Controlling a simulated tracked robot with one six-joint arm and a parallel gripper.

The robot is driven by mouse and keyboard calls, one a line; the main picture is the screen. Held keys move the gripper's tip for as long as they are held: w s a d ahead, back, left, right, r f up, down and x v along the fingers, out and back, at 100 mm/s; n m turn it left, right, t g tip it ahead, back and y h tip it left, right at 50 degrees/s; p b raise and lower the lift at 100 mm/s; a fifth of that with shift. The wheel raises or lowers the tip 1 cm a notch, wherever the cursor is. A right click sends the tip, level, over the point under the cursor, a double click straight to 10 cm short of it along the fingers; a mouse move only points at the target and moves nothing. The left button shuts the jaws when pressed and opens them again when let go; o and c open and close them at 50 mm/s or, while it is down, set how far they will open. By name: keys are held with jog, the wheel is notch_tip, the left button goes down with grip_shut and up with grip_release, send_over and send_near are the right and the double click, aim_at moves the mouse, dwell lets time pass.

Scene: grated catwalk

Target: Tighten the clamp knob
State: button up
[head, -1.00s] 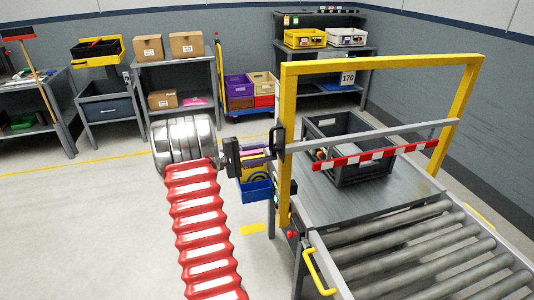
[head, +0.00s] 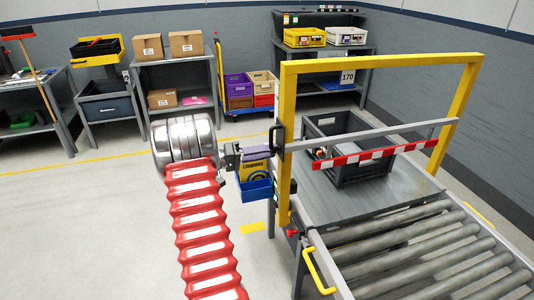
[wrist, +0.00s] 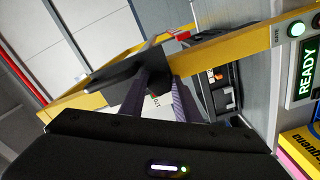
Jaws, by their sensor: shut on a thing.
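My gripper (head: 271,148) is at the left post of the yellow gate frame (head: 287,190). A black, handle-like part (head: 279,131) sits on that post, at the left end of the grey barrier bar. I see no clearly shaped knob. In the wrist view, my gripper's two grey fingers (wrist: 164,74) reach to a black block (wrist: 118,78) in front of the yellow post and are shut on it. The fingers and block hide the exact contact.
A red-and-white striped bar (head: 355,159) hangs under the barrier. Behind it a dark crate (head: 362,172) stands on the conveyor table, with rollers (head: 400,255) in front. A blue bin (head: 256,190) is below my gripper. A READY panel (wrist: 306,70) shows a lit green lamp.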

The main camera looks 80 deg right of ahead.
jog(key=shift+s+a+f, duration=0.1)
jog(key=shift+s, duration=0.1)
jog(key=o, duration=1)
jog(key=shift+w, duration=0.1)
jog(key=shift+o, duration=0.2)
jog(key=shift+r, duration=0.2)
